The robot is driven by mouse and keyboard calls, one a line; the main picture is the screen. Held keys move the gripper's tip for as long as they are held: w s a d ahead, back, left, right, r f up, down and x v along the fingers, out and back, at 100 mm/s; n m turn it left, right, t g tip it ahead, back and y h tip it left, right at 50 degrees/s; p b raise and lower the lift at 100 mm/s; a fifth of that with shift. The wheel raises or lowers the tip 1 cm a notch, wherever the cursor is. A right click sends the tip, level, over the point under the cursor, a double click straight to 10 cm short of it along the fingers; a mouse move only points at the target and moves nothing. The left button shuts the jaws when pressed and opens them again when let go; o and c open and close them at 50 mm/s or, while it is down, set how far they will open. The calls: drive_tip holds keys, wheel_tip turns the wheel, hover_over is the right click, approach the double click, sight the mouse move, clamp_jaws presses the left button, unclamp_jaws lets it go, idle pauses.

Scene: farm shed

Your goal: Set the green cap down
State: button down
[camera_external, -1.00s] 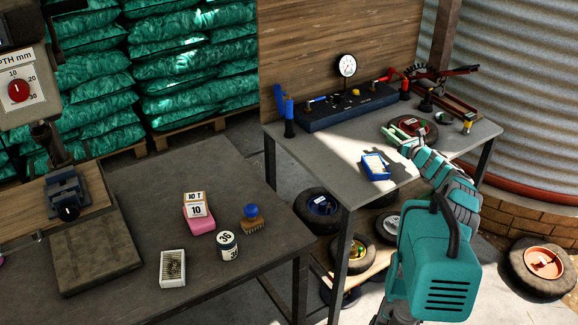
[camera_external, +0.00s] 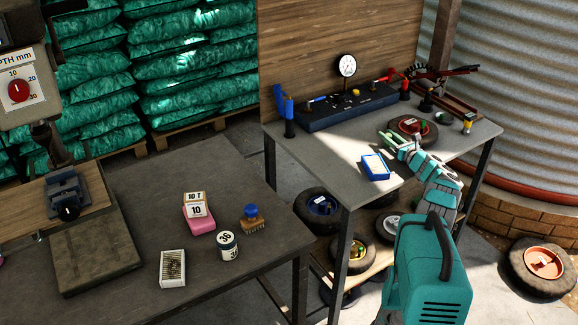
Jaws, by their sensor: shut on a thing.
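My gripper (camera_external: 402,142) is over the right part of the grey workbench (camera_external: 330,160), at the near side of a small wheel with a red hub (camera_external: 404,124). It is shut on the green cap, which is too small and too covered by the jaws to make out clearly. A small green spot shows at the wheel's hub, but I cannot tell what it is. I cannot tell whether the cap touches anything below it.
A blue-rimmed tray (camera_external: 375,167) lies left of my gripper. Behind stand a blue gauge block (camera_external: 348,108) with a dial (camera_external: 346,66) and a red-handled tool (camera_external: 450,72). A yellow-topped item (camera_external: 468,122) stands at the right. The bench's left front is clear.

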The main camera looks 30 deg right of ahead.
drive_tip(key=shift+f, duration=0.2)
drive_tip(key=c, duration=0.9)
unclamp_jaws()
drive_tip(key=shift+r, duration=0.2)
drive_tip(key=shift+s, duration=0.2)
drive_tip(key=s, duration=0.7)
drive_tip(key=s+p, duration=0.1)
drive_tip(key=s, duration=0.2)
drive_tip(key=shift+s+a, duration=0.25)
drive_tip(key=shift+a, duration=0.05)
drive_tip(key=shift+s+a, duration=0.15)
drive_tip(key=shift+s, duration=0.45)
